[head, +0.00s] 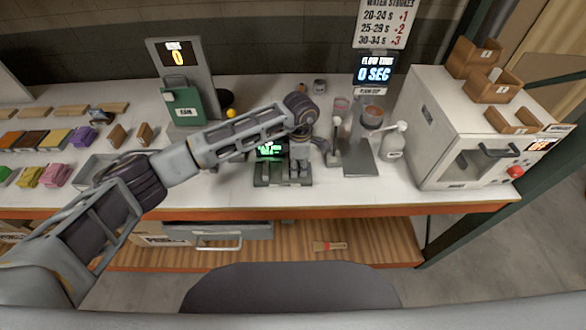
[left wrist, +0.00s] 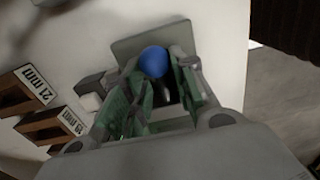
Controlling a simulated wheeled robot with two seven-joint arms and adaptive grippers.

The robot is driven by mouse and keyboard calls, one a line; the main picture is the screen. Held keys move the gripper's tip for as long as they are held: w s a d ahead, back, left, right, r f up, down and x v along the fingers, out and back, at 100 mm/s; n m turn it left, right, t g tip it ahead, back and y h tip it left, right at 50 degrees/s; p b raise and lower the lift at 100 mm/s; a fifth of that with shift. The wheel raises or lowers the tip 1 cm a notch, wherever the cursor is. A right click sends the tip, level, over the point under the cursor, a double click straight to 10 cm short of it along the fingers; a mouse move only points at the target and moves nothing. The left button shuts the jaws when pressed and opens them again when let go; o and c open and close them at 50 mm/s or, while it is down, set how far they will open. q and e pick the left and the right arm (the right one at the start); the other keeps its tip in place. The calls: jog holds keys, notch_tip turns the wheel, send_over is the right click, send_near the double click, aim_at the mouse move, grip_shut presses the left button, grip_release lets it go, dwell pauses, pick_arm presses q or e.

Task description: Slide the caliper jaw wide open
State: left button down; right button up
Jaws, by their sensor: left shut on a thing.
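The caliper (head: 265,181) stands on the workbench near its front edge, a grey base with a lit green display behind it. My left gripper (head: 299,172) comes down over the right part of the caliper and hides much of it. In the left wrist view a round blue knob (left wrist: 153,62) shows between the fingers of my left gripper (left wrist: 160,90), which is shut on it. A grey plate (left wrist: 130,46) lies beyond the knob. The caliper's jaw opening is hidden, and the display's reading is too small to tell. My right gripper is not in view.
Wooden blocks marked in mm (left wrist: 38,85) stand left of the gripper in the wrist view. A soap-pump bottle (head: 393,143) and a white machine (head: 450,140) stand to the right. The bench's front edge is close.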

pick_arm(q)
jog(key=shift+d+b, duration=0.45)
jog(key=shift+d, duration=0.25)
jog(key=c, duration=1.2)
grip_release()
jog(key=shift+d, duration=0.15)
jog(key=shift+o, duration=0.2)
jog(key=shift+r, duration=0.1)
notch_tip(320, 180, up, 12)
